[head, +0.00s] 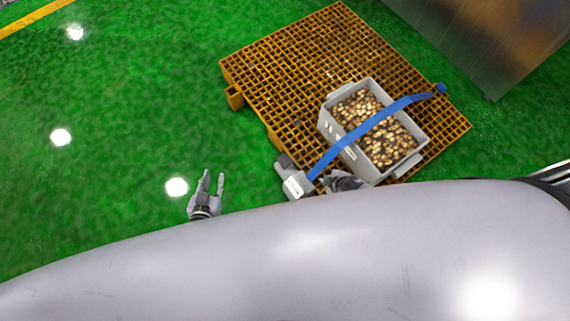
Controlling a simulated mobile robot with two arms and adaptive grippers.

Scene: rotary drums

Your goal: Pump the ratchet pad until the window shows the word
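A grey ratchet unit (297,185) sits at the near left edge of the orange pallet, where a blue strap (368,126) ends. It has a pale face with small dark marks, too small to read. A darker grey part sticks out at its upper left. My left gripper (213,178) is open and empty, left of the ratchet unit and apart from it, over the green floor. My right gripper (341,180) shows as a dark shape between the ratchet unit and the crate. My own pale body hides its lower part, and its fingers are unclear.
The strap runs across a grey crate (325,124) full of small brown and tan pieces, on an orange grid pallet (280,75). A metal panel (490,40) stands at the upper right. The green floor (110,120) on the left is clear.

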